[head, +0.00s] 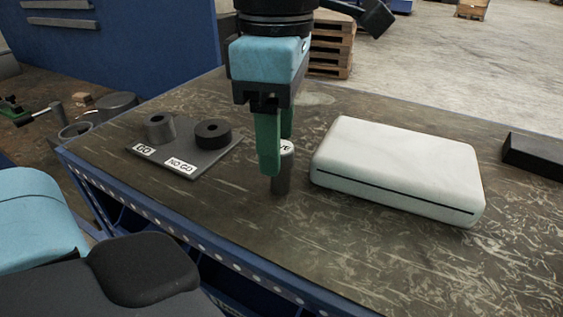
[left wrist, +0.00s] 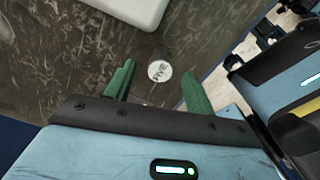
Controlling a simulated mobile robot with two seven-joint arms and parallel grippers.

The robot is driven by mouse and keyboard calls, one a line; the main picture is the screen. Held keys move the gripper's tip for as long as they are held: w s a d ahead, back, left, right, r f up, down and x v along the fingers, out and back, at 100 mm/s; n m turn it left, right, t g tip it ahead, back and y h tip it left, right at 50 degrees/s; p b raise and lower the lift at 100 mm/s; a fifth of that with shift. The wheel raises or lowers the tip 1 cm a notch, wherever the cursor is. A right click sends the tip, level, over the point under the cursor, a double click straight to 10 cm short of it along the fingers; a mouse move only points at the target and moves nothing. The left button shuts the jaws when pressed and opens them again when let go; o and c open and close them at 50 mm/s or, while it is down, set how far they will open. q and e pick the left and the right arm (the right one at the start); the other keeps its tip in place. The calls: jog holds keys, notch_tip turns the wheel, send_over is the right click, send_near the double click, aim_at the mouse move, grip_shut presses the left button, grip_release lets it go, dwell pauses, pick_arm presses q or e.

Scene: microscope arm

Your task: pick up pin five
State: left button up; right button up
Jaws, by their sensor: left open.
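Pin five (head: 282,179) is a grey metal cylinder standing upright on the workbench, with a white label on its top. In the left wrist view its round top, marked FIVE (left wrist: 159,71), shows ahead of and between the fingers. My left gripper (head: 273,160) points down at the pin with its green fingers open. In the head view one finger covers part of the pin and its label. In the left wrist view the open fingers (left wrist: 157,88) have the pin's top between their tips; I cannot tell whether they touch it. My right gripper is not in view.
A grey plate (head: 207,166) with GO and NO GO labels holds a grey ring (head: 160,128) and a dark ring (head: 213,134) left of the pin. A white case (head: 397,165) lies close on the right. A black block (head: 533,157) sits at far right. The front bench is clear.

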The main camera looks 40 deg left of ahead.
pick_arm(q)
jog(key=shift+w+d+f, duration=0.15)
jog(key=shift+f, duration=2.4)
jog(key=c, duration=1.2)
grip_shut()
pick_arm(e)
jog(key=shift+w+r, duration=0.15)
pick_arm(q)
jog(key=shift+r, duration=0.15)
